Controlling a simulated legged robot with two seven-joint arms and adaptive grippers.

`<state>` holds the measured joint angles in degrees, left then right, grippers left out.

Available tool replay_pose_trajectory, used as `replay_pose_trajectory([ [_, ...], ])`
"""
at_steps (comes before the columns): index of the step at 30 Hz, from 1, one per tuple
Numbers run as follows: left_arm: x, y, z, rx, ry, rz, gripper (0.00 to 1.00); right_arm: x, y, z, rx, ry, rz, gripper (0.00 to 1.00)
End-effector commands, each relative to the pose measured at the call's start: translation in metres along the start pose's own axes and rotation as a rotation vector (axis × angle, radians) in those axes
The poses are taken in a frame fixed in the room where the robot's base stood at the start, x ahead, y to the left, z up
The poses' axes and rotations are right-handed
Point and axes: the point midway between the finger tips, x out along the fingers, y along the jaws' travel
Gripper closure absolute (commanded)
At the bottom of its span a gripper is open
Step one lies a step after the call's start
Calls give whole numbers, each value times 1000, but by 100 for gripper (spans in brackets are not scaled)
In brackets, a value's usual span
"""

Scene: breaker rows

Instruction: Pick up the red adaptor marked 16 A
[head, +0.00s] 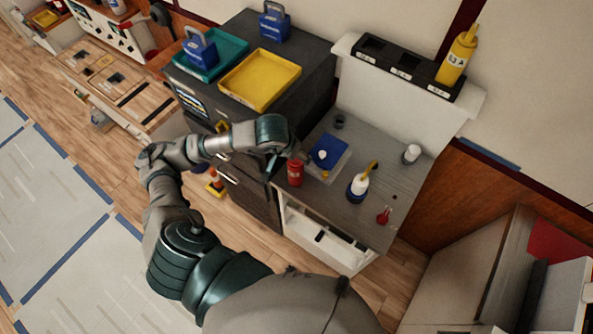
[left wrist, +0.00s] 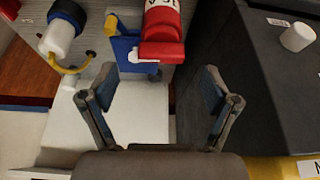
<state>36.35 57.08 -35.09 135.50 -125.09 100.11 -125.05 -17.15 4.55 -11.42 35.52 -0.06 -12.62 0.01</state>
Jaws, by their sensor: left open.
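The red adaptor (head: 295,173) stands on the grey worktop (head: 350,222) near its left edge. My right gripper is in neither view.
A dark cabinet (head: 262,190) rises on the left.

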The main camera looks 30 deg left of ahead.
Motion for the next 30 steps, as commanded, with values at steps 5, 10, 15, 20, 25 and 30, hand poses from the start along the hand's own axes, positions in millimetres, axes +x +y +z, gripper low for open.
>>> replay_pose_trajectory([
  [5, 27, 2, 1, -3, -8, 3, 12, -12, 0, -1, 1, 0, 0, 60],
  [10, 46, 1, 0, -2, -3, 2, 12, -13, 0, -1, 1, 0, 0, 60],
  [15, 48, 1, 0, -1, -1, 1, 12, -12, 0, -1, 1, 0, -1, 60],
  [20, 47, 2, 0, -1, -1, 0, 35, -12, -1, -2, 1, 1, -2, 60],
  [25, 47, 2, -1, -1, -1, 0, 78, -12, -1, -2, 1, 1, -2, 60],
  [30, 47, 2, -1, -2, 1, 2, 100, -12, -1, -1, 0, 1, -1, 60],
])
